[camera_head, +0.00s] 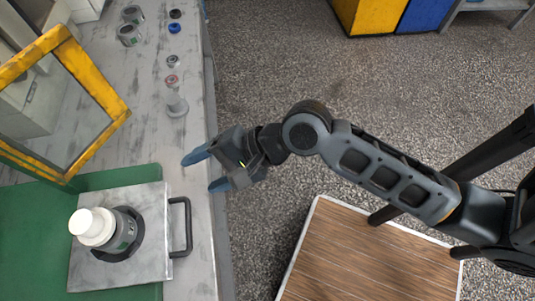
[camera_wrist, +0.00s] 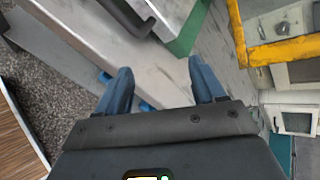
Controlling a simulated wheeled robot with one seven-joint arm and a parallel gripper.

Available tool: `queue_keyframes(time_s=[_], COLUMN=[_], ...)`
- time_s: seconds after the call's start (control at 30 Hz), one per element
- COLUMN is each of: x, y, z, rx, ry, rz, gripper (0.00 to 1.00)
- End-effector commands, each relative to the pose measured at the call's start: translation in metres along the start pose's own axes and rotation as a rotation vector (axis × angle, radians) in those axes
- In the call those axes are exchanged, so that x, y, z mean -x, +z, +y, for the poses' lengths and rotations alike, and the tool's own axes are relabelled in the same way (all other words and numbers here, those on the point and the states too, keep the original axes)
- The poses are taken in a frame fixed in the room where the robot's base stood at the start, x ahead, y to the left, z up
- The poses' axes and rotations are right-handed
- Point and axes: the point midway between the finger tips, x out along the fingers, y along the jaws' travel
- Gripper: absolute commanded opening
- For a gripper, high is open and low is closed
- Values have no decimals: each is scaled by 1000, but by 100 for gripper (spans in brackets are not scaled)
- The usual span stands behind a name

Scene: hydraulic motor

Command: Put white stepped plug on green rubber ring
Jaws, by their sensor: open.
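A white stepped plug (camera_head: 93,226) sits on top of a dark grey cylindrical motor housing (camera_head: 126,232) in the head view. I cannot make out a green rubber ring; whether one lies under the plug is hidden. My gripper (camera_head: 207,170) is open and empty, with blue fingers apart over the bench's right edge. It is up and to the right of the plug, well apart from it. In the wrist view, the open fingers (camera_wrist: 162,82) point at bare bench surface, and the plug is not seen.
The housing stands on a metal plate (camera_head: 155,197) with a dark handle (camera_head: 187,228), over a green base (camera_head: 25,240). A yellow frame (camera_head: 98,91) stands behind. A pale stepped part (camera_head: 176,105) and several small rings line the bench (camera_head: 150,95). A wooden-topped table (camera_head: 350,260) is at right.

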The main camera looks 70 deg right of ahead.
Motion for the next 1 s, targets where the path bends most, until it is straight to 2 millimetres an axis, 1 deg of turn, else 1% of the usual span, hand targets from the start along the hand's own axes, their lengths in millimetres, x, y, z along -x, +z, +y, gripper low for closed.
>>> queue_keyframes(time_s=[0.03,0.1,0.17,0.2,0.27,0.3,0.37,0.4,0.5,0.6,0.7,0.8,1.0], x=[13,31,49,61,80,94,114,128,159,184,200,209,212], y=[-6,-15,-19,-20,-20,-19,-13,-9,7,24,39,47,50], z=[16,30,41,46,54,57,62,64,65,63,59,57,55], rx=[94,260,411,512,669,776,937,1046,1302,1515,1665,1750,1784], ry=[-11,-35,-47,-52,-53,-51,-45,-39,-23,-10,-4,0,1], rz=[58,146,217,263,328,371,430,467,547,608,649,673,683], gripper=[69,69,69,69,69,69,69,69,69,69,69,69,69])
